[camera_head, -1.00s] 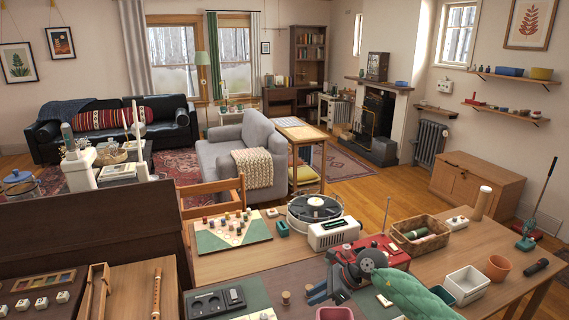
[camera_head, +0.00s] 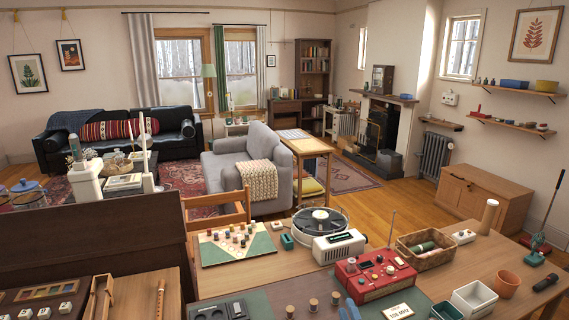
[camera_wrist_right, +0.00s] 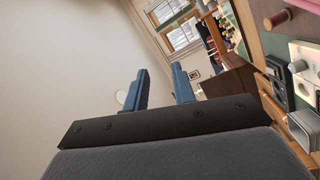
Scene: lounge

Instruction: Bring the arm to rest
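The rest of that arm is out of the picture there. In the right wrist view the two blue fingers of the right gripper (camera_wrist_right: 160,88) stand apart with nothing between them. They point towards the far wall and windows, and the view is tilted. My left gripper is in neither view.
The desk holds a white radio (camera_head: 338,247), a turntable (camera_head: 320,220), a game board (camera_head: 238,243), a wicker basket (camera_head: 424,262), a terracotta pot (camera_head: 507,284) and a white bin (camera_head: 474,297). Several small wooden pegs stand near the front edge, close to the right gripper.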

